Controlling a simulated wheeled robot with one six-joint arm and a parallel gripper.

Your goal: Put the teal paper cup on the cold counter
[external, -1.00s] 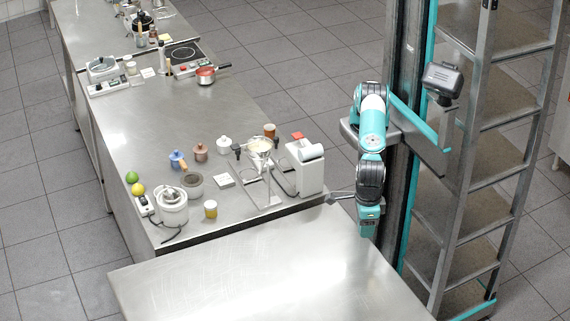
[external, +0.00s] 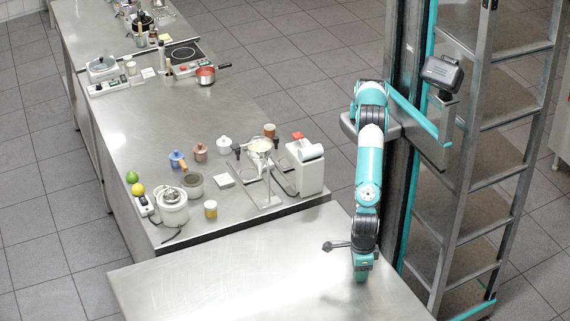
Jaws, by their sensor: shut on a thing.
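My gripper (external: 361,270) is at the lower end of my arm, pointing down over the right part of the near steel counter (external: 220,286). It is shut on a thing. A small teal shape shows at this end, but the teal paper cup cannot be told apart from the teal parts of my arm. No other teal cup shows. The fingers are too small to make out. The near counter top is bare, and no label shows which counter is the cold one.
A shelf rack (external: 490,150) stands at the right.

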